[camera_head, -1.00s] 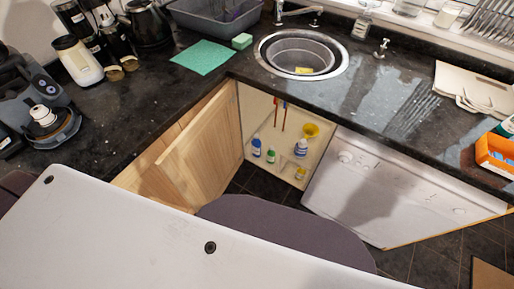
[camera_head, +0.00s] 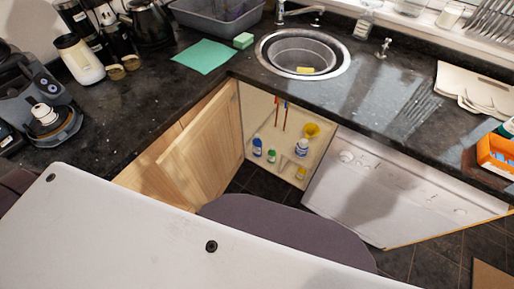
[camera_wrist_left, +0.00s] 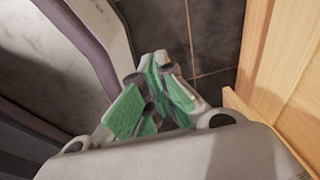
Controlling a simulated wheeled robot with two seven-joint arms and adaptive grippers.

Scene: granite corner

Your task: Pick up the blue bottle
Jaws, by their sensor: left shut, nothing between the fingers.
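In the head view, small bottles stand inside the open cabinet under the counter. One bottle with blue on it (camera_head: 257,147) is at the left, beside a green one (camera_head: 271,156). Another white and blue bottle (camera_head: 301,148) stands further right. I cannot tell for sure which is the blue bottle. My left gripper (camera_wrist_left: 155,98), with green finger pads, shows in the left wrist view; it is shut and empty over the dark floor. No bottle shows in that view, and neither gripper shows in the head view.
The wooden cabinet door (camera_head: 195,150) stands open left of the bottles; wood also rises at the right of the wrist view (camera_wrist_left: 275,70). A white appliance front (camera_head: 380,190) is right of the opening. A yellow item (camera_head: 311,130) and a small yellow bottle (camera_head: 300,173) are near the bottles.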

